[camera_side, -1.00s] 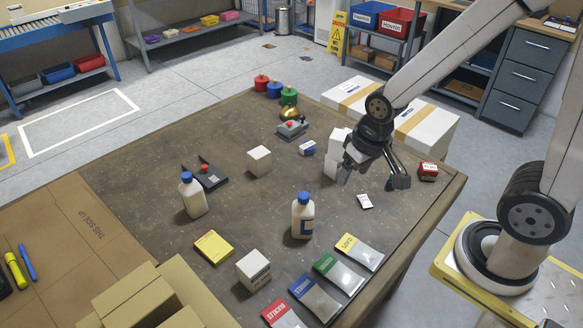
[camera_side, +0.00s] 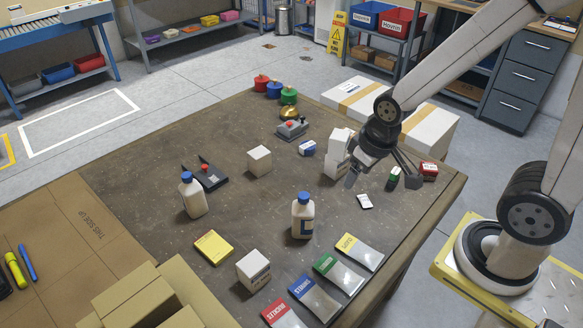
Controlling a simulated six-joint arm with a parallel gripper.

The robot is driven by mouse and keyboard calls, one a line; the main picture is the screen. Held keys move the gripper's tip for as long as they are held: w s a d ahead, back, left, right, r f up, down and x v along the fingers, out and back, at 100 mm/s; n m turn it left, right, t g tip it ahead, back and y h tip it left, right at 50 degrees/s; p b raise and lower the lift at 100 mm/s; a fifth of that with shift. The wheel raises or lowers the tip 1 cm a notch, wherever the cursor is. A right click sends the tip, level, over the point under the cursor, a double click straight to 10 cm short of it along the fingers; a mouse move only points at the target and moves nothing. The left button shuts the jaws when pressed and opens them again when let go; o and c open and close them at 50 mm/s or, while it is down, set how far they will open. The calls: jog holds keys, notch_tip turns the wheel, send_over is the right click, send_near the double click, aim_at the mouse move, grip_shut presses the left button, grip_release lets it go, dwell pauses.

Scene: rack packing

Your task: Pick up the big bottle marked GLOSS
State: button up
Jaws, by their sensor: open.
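Two white bottles with blue caps stand upright on the brown table. One bottle (camera_side: 303,222) is near the middle and has a blue-framed label whose text I cannot read. The other bottle (camera_side: 194,200) is further left, and no label shows on the side I see. I cannot tell which is marked GLOSS. My gripper (camera_side: 381,184) is open and empty above the right part of the table. It is up and to the right of the middle bottle, apart from both bottles.
Several colored packets (camera_side: 338,274) line the front. A white cube (camera_side: 259,160) stands behind the bottles.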

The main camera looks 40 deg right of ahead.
jog(key=o, duration=0.3)
jog(key=f+m, duration=0.1)
jog(key=m+t+y, duration=0.7)
jog(key=m+y, duration=0.3)
jog(key=m, duration=1.6)
send_near(313, 211)
jog(key=x, duration=0.5)
jog(key=shift+a+r, duration=0.1)
jog(key=shift+w+d+f+m+t+h, duration=0.15)
jog(key=shift+d+f+m+t+h, duration=0.15)
jog(key=shift+d+h, duration=0.15)
